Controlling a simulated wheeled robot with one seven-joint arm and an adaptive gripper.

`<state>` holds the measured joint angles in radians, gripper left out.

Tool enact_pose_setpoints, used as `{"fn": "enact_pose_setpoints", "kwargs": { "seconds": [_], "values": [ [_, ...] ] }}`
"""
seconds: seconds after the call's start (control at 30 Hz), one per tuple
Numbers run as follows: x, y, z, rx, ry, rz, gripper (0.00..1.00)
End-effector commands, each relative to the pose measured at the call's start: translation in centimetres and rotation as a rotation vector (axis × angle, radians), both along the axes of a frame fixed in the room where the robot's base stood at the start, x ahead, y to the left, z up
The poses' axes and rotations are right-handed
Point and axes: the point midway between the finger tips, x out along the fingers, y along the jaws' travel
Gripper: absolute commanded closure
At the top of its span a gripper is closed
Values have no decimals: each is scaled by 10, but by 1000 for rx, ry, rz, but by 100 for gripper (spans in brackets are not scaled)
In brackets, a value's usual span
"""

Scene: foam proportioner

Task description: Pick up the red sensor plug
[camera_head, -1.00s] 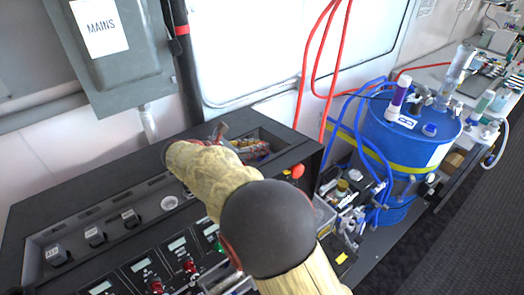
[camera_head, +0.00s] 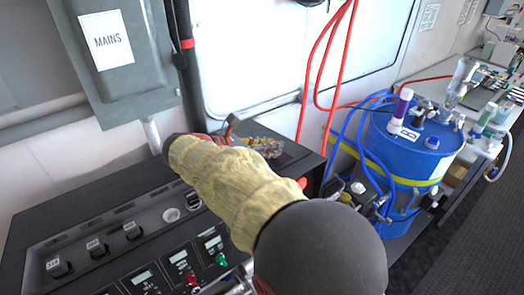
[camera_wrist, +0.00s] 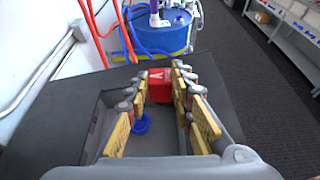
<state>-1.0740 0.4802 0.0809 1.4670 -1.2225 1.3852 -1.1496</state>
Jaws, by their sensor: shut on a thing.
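The red sensor plug (camera_wrist: 160,86) is a small red block with a white mark on its face. In the wrist view it sits between the tips of my gripper (camera_wrist: 161,80), with the grey and yellow fingers on either side of it. My gripper is shut on it. Whether the plug touches the surface below cannot be told. In the head view my sleeved forearm hides the plug and most of my gripper, above the black console (camera_head: 90,210).
A blue ring-shaped piece (camera_wrist: 140,124) lies below the fingers. A blue drum (camera_head: 410,150) with hoses and bottles stands to the right. Red hoses (camera_head: 318,60) hang on the wall. A grey MAINS box (camera_head: 150,50) is at upper left. Dark floor (camera_head: 470,220) is clear at right.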

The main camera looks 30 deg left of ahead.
Motion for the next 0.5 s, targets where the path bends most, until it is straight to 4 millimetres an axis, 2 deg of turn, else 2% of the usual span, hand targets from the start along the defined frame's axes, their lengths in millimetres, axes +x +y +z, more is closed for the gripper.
{"fn": "enact_pose_setpoints", "kwargs": {
  "seconds": [0.2,0.5],
  "values": [
    [-16,-32,17,1,-1,1,100],
    [-32,-67,33,1,0,0,100]
  ]
}}
